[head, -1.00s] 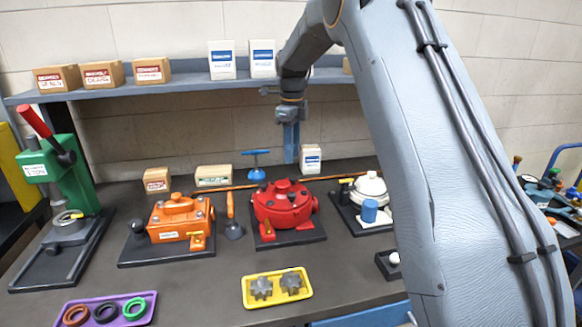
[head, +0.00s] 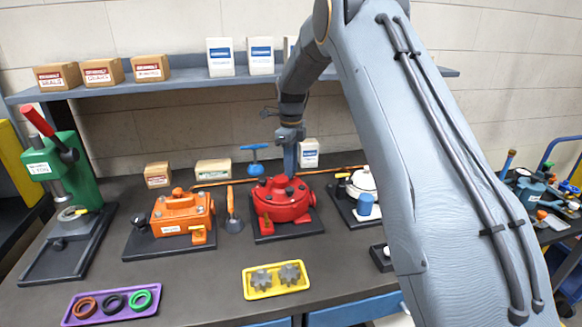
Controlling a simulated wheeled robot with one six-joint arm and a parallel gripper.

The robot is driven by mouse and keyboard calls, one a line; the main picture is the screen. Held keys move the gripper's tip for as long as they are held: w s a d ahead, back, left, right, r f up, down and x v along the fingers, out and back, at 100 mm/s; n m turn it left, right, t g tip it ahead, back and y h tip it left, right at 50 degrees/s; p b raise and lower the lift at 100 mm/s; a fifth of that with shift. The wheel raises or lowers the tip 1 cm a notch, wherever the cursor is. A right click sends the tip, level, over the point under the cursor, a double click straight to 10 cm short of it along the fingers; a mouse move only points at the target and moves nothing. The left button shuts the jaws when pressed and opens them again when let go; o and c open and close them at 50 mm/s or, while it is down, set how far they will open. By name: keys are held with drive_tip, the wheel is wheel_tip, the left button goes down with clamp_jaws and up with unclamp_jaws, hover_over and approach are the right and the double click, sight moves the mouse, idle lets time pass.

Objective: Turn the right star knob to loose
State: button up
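The red round motor (head: 282,208) sits on a black base plate near the middle of the bench, with small dark knobs on its top. I cannot tell which of these is the right star knob, or how it is set. My gripper (head: 290,170) points down just above the back of the red motor's top. Its fingers look like one narrow blue-grey bar from here, so its opening cannot be told. I cannot tell whether it touches the motor.
An orange motor (head: 181,213) stands at left, and a white-topped unit (head: 361,183) at right. A yellow tray (head: 258,294) holds two grey star-shaped parts. A purple tray (head: 72,318) holds rings. A blue T-handle (head: 254,150) stands behind the red motor. A shelf (head: 190,82) runs above.

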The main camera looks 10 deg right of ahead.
clamp_jaws()
